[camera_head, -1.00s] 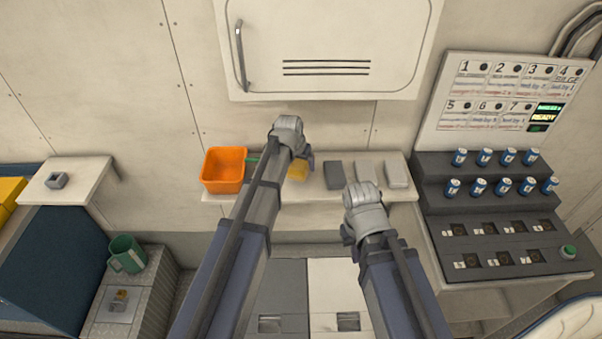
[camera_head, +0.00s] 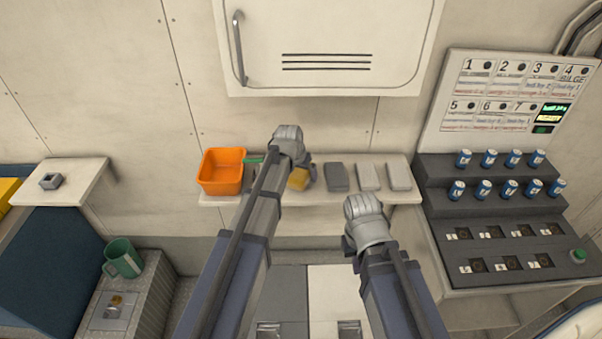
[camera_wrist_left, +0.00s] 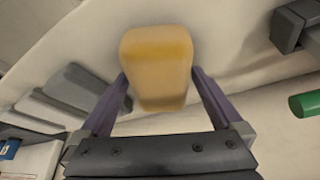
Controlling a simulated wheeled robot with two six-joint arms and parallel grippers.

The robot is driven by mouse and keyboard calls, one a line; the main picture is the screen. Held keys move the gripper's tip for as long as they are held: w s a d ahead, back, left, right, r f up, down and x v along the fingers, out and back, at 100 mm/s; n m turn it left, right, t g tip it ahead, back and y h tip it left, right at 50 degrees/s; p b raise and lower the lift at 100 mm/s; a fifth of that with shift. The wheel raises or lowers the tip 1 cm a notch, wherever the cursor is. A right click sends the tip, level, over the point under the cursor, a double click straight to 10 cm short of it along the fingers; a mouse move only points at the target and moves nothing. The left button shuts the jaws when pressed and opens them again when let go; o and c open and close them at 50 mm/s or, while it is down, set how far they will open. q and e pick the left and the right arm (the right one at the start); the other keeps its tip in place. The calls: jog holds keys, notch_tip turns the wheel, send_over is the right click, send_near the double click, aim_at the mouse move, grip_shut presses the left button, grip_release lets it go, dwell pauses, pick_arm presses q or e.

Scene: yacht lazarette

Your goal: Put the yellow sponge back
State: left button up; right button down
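The yellow sponge (camera_head: 299,180) shows at the front of the wall shelf (camera_head: 285,196), just below my left gripper (camera_head: 303,168). In the left wrist view the sponge (camera_wrist_left: 157,62) sits between the two fingers, which meet its sides, so the gripper is shut on it. The gripper's own wrist hides part of the sponge in the head view. I cannot tell whether the sponge touches the shelf. My right gripper (camera_head: 350,242) hangs in front of the shelf, apart from the sponge; its fingers are too hidden to read.
An orange bin (camera_head: 221,172) stands at the shelf's left, with a green handle (camera_head: 253,160) beside it. Several grey blocks (camera_head: 369,177) lie to the right of the sponge. A panel with blue cans (camera_head: 487,159) stands at right, a green mug (camera_head: 123,259) at lower left.

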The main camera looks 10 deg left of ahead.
pick_arm(q)
jog(key=d+p+v, duration=0.1)
jog(key=p+v, duration=1.1)
jog(key=s+d+g+y, duration=0.1)
jog(key=s+d, duration=0.3)
jog(key=s, duration=0.8)
jog(key=s+d+f+m+g+y, duration=0.1)
jog(key=s+d+g, duration=0.2)
jog(key=s, duration=0.9)
jog(key=shift+s+d+m+g+b, duration=0.3)
jog(key=shift+s+d+g, duration=0.1)
jog(key=shift+d, duration=0.1)
jog(key=shift+w+f, duration=0.1)
notch_tip(320, 180, down, 9)
jog(key=b, duration=0.8)
jog(key=shift+r, duration=0.25)
